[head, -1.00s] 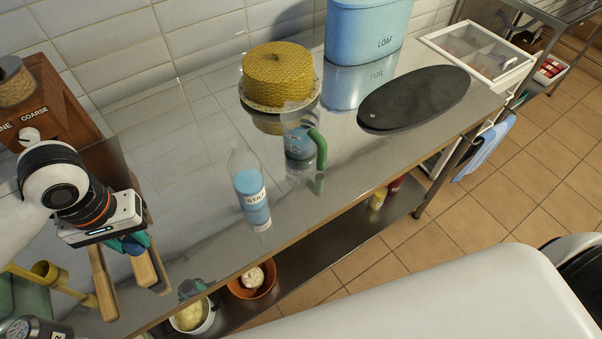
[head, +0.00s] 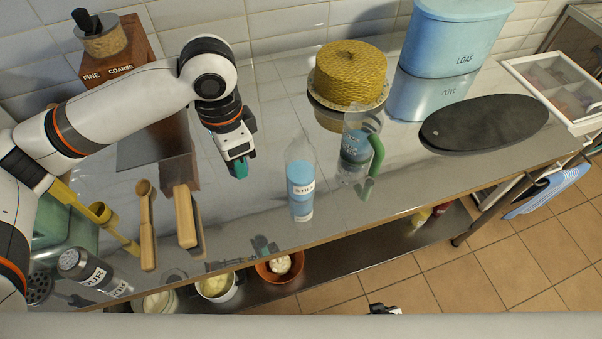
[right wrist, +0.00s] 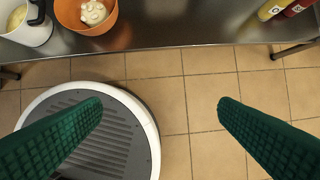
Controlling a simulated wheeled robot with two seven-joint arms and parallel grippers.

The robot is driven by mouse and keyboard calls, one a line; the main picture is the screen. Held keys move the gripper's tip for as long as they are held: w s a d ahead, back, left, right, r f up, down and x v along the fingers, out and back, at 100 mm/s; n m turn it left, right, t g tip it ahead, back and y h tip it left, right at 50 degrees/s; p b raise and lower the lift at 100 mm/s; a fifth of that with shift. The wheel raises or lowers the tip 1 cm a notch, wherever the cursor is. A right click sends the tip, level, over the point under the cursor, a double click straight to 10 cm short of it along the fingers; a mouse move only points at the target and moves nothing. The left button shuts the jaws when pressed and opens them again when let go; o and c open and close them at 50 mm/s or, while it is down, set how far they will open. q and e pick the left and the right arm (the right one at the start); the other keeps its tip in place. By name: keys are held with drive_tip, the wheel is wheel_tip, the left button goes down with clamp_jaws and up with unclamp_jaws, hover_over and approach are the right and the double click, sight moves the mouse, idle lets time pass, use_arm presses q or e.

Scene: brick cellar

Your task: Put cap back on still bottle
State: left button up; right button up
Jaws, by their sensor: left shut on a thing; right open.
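The still bottle (head: 301,174) stands upright on the steel counter, clear at the top, with blue contents and a white label. No cap shows on its top. My left gripper (head: 238,169) is to the left of the bottle, above the counter and apart from it, with its teal fingers pointing down. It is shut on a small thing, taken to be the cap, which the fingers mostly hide. My right gripper (right wrist: 160,107) is open and empty, with its green fingers wide apart over the tiled floor.
A clear jug (head: 357,150) with a green handle stands just right of the bottle. Behind are a yellow cake (head: 350,72) and a blue loaf bin (head: 455,40); a dark oval board (head: 485,122) lies right. Wooden-handled tools (head: 185,215) lie left. Bowls stand on the shelf below.

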sight(296, 165)
drive_tip(key=w+a+r+t+y, duration=0.15)
drive_tip(key=w+r, duration=0.25)
drive_tip(key=r, duration=0.6)
drive_tip(key=w+a+r+n+t+p, duration=0.1)
drive_tip(key=w+a+r, duration=0.15)
drive_tip(key=r, duration=0.75)
drive_tip(key=w+a+r+t, duration=0.15)
drive_tip(key=w+r, duration=0.25)
drive_tip(key=r, duration=0.6)
drive_tip(key=w+a+r+t+y, duration=0.2)
drive_tip(key=w+a+r+n+t+y, duration=0.1)
drive_tip(key=w+a+r+t, duration=0.1)
drive_tip(key=a, duration=0.1)
drive_tip(key=shift+w+a+r+n+y, duration=0.15)
drive_tip(key=shift+w+r+n+y, duration=0.05)
drive_tip(key=shift+r+n+y, duration=0.15)
drive_tip(key=a+r+t+y, duration=0.2)
drive_tip(key=a+r+n, duration=0.1)
drive_tip(key=shift+w+a+t+y, duration=0.15)
drive_tip(key=shift+w+t+y, duration=0.15)
drive_tip(key=shift+t+y, duration=0.1)
use_arm(q)
drive_tip(key=w+d+r+m, duration=0.5)
drive_tip(key=d+r+m, duration=0.6)
drive_tip(key=m, duration=0.9)
drive_tip(key=shift+d, duration=0.2)
use_arm(e)
drive_tip(key=shift+s+a+r+t+y, duration=0.15)
drive_tip(key=shift+a+r+t+y, duration=0.15)
drive_tip(key=shift+r+y, duration=0.3)
